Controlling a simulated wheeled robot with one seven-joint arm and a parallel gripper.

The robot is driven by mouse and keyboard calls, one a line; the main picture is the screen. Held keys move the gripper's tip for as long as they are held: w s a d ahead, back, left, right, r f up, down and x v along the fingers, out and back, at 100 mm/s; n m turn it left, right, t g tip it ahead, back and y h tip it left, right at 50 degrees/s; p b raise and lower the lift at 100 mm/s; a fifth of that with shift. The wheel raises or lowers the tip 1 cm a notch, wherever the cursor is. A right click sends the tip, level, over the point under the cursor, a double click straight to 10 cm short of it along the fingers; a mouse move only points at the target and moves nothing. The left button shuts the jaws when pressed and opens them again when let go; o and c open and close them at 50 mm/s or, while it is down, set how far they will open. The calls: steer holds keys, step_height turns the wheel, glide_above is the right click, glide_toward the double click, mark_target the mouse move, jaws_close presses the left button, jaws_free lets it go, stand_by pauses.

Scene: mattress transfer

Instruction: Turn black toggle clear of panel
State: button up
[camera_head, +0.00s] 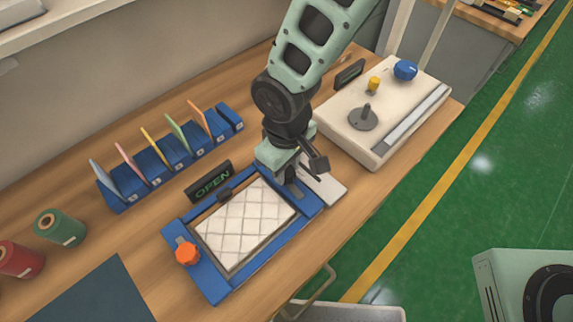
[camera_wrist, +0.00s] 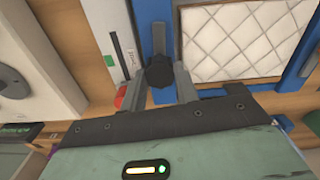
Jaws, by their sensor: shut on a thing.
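The white quilted panel (camera_head: 245,222) lies in a blue frame (camera_head: 212,284) on the wooden bench; it also shows in the wrist view (camera_wrist: 235,38). The black toggle has a round dark knob (camera_wrist: 160,71) and a grey bar (camera_wrist: 159,37). The bar lies along the blue rim beside the panel and does not appear to cross its edge. My gripper (camera_wrist: 160,80) is shut on the knob, one finger on each side. In the head view my gripper (camera_head: 293,178) is at the frame's right end and hides most of the toggle.
An orange knob (camera_head: 187,252) sits at the frame's left end. A black OPEN sign (camera_head: 209,182) stands behind it. A blue rack (camera_head: 160,164) with coloured cards is further back. A white fixture (camera_head: 389,118) with blue and yellow knobs stands to the right.

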mark_target(288, 171)
steer(key=shift+n, duration=0.6)
steer(key=o, duration=1)
steer(key=shift+c, duration=0.2)
step_height(288, 171, up, 18)
steer(key=b, duration=0.2)
steer(key=shift+f, duration=0.25)
steer(key=shift+d, duration=0.15)
steer(key=s+d+f+m, duration=0.1)
steer(key=s+d, duration=0.3)
steer(key=d, duration=0.4)
steer(key=s+d+f+m, duration=0.1)
steer(key=s+d+m, duration=0.2)
steer(key=d, duration=0.6)
steer(key=s, duration=0.2)
steer(key=shift+s+f+y, duration=0.15)
steer(key=shift+s+y, duration=0.15)
